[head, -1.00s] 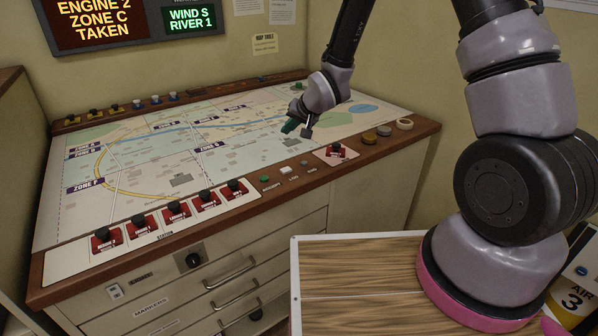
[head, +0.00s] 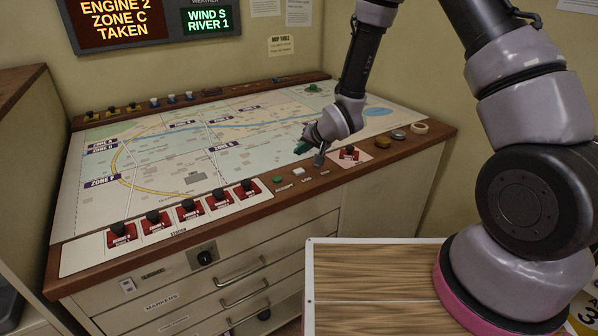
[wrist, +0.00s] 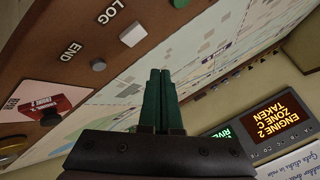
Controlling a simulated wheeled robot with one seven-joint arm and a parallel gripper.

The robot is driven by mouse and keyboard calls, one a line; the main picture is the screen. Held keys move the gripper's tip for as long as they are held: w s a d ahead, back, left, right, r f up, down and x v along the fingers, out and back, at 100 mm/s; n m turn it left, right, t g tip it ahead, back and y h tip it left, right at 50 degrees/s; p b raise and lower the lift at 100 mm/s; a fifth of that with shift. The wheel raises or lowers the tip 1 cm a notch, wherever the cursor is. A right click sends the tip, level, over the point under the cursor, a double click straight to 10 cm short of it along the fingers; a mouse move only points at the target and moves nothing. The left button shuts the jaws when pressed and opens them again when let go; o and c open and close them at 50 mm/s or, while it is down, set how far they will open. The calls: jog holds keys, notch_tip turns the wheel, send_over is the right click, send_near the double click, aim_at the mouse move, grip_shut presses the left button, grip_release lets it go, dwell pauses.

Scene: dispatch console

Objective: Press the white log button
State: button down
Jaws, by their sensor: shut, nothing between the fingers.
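The white log button (head: 298,171) sits on the console's brown front rail, between a green button (head: 278,180) and the END button. In the wrist view the white log button (wrist: 133,36) lies above and left of my fingertips, with LOG printed beside it. My gripper (head: 303,148) has dark green fingers, shut together and empty. It hangs over the map side of the rail, just behind the log button and apart from it. The closed fingers also show in the wrist view (wrist: 160,75).
The grey END button (wrist: 98,65) is close beside the log button. A red switch block (head: 349,154) stands to its right, and a row of red switch blocks (head: 189,210) to its left. The map (head: 190,160) lies mostly clear behind.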

aim_at(301, 173)
jog(key=shift+f, duration=2.15)
dwell(0.4)
jog(key=shift+f, duration=0.4)
jog(key=shift+f, duration=0.4)
dwell(0.7)
jog(key=shift+r, duration=0.8)
jog(key=shift+r, duration=2.55)
